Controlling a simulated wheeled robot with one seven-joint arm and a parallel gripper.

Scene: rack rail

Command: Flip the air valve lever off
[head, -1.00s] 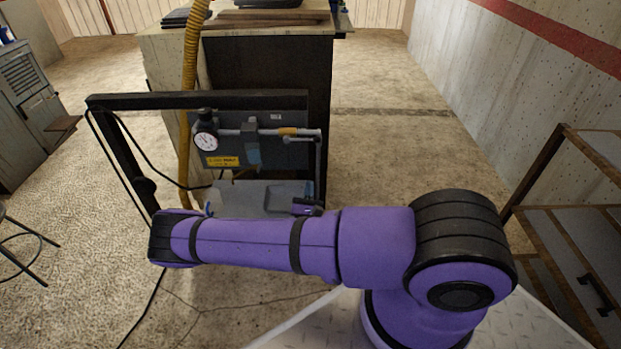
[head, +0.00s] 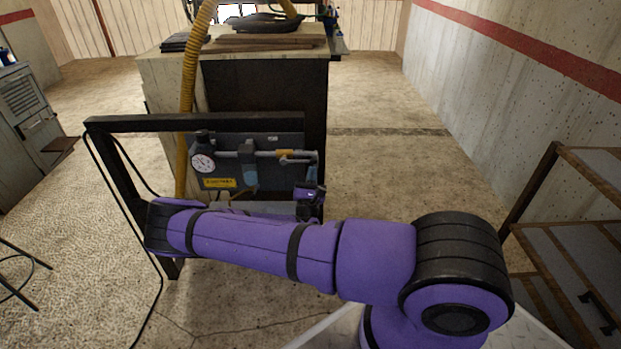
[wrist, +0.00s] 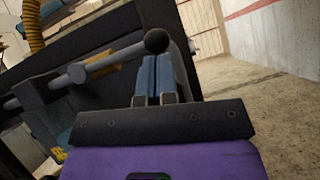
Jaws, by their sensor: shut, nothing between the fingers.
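The valve assembly is on a dark panel (head: 270,180) in a black frame. An orange valve section (head: 285,154) sits on the grey horizontal pipe (head: 228,154). In the wrist view, a thin grey lever (wrist: 115,58) runs along the pipe's front, from a rounded grey pivot (wrist: 77,73) to a black ball knob (wrist: 157,41). My gripper (wrist: 160,60) is shut and empty, its blue-grey fingertips just below the knob in the picture; I cannot tell whether they touch. In the head view my gripper (head: 312,172) is at the panel's right end, and the knob is hard to make out.
A round gauge (head: 203,162) and a yellow label (head: 219,183) are on the panel's left. The black frame (head: 200,121) surrounds the panel. A yellow hose (head: 188,95) hangs behind it. A shelf rack (head: 560,230) stands at right. Floor right of the panel is clear.

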